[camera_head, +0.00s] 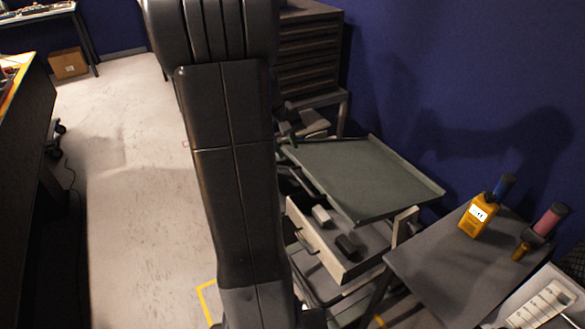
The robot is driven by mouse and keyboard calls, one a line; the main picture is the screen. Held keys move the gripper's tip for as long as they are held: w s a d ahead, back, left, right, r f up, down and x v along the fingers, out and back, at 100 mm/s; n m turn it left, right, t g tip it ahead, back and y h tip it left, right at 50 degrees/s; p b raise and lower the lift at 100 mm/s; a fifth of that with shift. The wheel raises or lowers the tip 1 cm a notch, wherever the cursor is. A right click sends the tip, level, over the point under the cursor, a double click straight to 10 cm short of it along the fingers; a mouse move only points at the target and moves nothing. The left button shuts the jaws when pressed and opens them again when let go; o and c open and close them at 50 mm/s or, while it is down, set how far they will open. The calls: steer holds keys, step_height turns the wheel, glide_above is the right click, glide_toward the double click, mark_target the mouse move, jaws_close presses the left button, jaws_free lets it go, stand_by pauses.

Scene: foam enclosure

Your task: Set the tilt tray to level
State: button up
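The tilt tray (355,175) is a flat grey-green panel with a raised rim, right of centre in the head view. It sits above a cart on a light bracket (403,222) and looks slanted, but I cannot judge the exact angle. My dark arm crosses the middle of the view and covers the area left of the tray. A small dark and grey part with a green spot shows beside the arm at the tray's far left corner. It may be my gripper, but I cannot tell whether it is open or shut, or touching the tray.
Under the tray, an open light drawer (335,250) holds small blocks. A grey side table (450,260) at right carries a yellow device (478,215) and a pink-topped container (550,220). A dark drawer cabinet (308,50) stands behind. The floor at left is clear.

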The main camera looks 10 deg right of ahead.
mark_target(299, 179)
steer(key=x, duration=1.2)
steer(key=shift+d+f, duration=0.1)
steer(key=shift+f, duration=0.05)
jaws_close()
